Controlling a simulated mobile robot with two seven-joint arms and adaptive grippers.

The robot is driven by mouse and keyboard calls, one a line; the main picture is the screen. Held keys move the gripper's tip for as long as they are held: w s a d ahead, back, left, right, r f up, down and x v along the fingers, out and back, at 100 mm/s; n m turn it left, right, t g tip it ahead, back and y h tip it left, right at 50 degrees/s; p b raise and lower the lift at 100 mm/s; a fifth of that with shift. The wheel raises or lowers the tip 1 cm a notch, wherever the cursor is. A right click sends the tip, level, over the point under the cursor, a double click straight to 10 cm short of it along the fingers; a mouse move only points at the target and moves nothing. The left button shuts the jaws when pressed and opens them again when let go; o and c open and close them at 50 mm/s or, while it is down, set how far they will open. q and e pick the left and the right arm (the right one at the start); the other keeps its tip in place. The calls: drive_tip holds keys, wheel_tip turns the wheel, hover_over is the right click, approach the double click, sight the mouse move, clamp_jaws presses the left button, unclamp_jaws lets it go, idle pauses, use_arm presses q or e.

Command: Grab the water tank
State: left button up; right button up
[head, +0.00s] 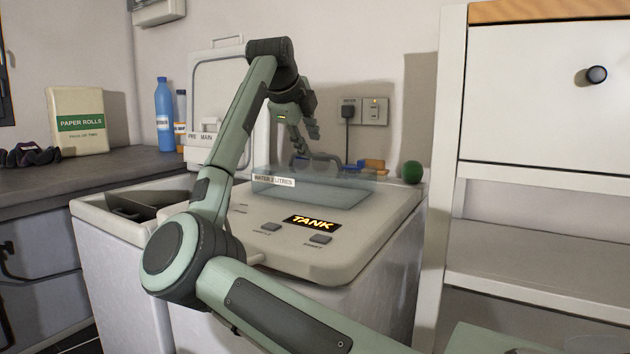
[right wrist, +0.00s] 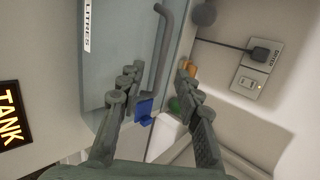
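The water tank (head: 315,188) is a translucent blue-grey box labelled "WATER 2 LITRES", set into the top of the pale machine (head: 270,250). It also shows in the right wrist view (right wrist: 115,50), with a grey curved handle (right wrist: 166,45) along its edge. My right gripper (head: 306,140) hangs above the back of the tank. In the right wrist view its two fingers (right wrist: 160,73) are spread apart with nothing between them, and the handle lies beyond and between the fingertips. No contact is visible. A lit "TANK" sign (head: 312,223) is on the machine. My left gripper is out of view.
Blue and orange items (head: 372,166) and a green ball (head: 412,172) sit behind the tank. A plugged wall socket (head: 365,110) is close behind. A raised lid (head: 215,75) stands at left, bottles (head: 163,115) beyond. A white cabinet (head: 540,90) stands right.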

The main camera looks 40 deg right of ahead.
sight(314, 155)
drive_tip(key=x, duration=0.4)
drive_tip(key=shift+w+d, duration=0.15)
drive_tip(key=shift+w, duration=0.05)
clamp_jaws()
